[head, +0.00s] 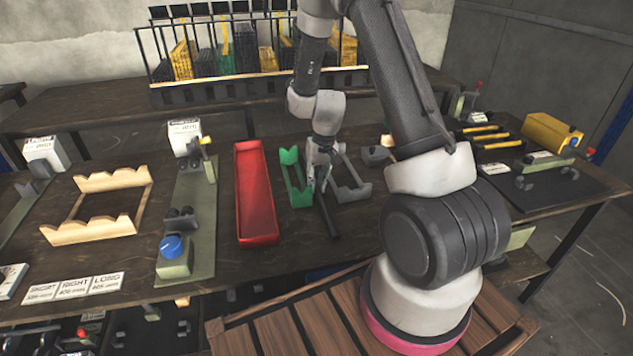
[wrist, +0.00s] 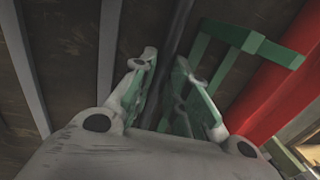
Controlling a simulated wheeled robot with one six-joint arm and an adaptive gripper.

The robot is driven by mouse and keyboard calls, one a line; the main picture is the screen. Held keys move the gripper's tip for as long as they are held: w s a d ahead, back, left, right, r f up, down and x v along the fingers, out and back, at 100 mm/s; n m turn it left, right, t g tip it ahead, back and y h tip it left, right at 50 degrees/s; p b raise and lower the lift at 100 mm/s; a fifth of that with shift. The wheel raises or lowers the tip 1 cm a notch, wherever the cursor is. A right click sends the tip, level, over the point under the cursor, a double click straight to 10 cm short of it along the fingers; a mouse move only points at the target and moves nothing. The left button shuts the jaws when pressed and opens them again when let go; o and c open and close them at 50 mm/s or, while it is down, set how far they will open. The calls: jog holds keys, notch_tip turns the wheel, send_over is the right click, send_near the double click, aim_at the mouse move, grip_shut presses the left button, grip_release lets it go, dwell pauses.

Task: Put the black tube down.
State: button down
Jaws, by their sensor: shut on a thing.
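My gripper (head: 319,178) points down over the workbench, and its fingers (wrist: 164,84) are shut on the black tube (head: 328,213). The tube slants from the fingers toward the front of the bench. In the wrist view the tube (wrist: 178,42) runs up from between the fingers to the top edge. A green cradle (head: 302,197) stands just left of the tube, and a grey cradle (head: 352,193) just right of it. The tube lies between the two in the picture. Whether it touches the bench or a cradle, I cannot tell. The fingers hide its far part.
A long red tray (head: 256,190) lies left of the green cradle. Farther left are a green press plate (head: 192,215) with a blue knob and a wooden cradle (head: 97,233). A yellow box (head: 551,133) and yellow-handled tools (head: 487,137) lie at right. Bins stand behind.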

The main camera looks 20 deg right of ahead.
jog(key=c, duration=1.4)
grip_release()
jog(key=shift+f, duration=0.1)
